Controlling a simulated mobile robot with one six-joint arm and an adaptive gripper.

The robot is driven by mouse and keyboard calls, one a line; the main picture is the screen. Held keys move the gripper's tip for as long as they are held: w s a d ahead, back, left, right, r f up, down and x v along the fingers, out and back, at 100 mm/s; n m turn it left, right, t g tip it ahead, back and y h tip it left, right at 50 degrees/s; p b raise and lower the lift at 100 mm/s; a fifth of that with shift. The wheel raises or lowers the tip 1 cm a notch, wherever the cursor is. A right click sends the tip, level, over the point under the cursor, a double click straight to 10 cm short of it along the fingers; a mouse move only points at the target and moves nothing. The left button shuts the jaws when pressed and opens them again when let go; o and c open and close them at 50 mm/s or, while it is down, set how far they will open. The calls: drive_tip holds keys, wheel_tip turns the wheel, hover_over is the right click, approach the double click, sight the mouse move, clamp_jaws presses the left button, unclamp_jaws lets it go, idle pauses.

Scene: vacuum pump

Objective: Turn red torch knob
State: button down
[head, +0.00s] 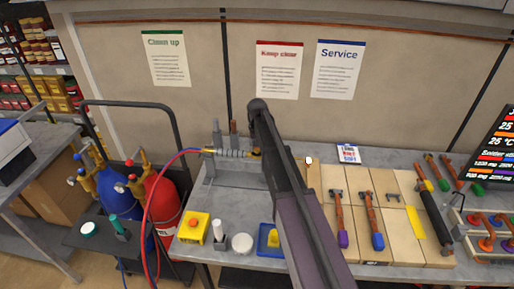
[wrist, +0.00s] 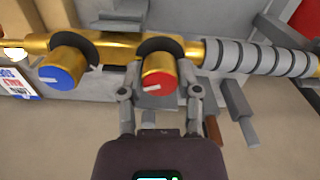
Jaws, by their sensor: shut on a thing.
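The torch lies level, with a grey ribbed handle (wrist: 262,58) and a brass body (wrist: 112,48) in the wrist view. A red knob (wrist: 158,82) with a white mark sits on the brass body. My gripper (wrist: 159,88) has one finger on each side of the red knob and is shut on it. A blue knob (wrist: 62,72) with a white mark is left of it, outside the fingers.
A red gas cylinder (head: 164,200) and a blue one (head: 118,193) stand on a cart at the left. A yellow box with a red button (head: 194,228) is on the bench (head: 232,200). Boards with copper pipe pieces (head: 340,215) lie right of my arm.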

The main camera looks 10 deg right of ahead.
drive_tip(key=n, duration=1.3)
idle(0.4)
drive_tip(key=shift+c, duration=1.5)
unclamp_jaws()
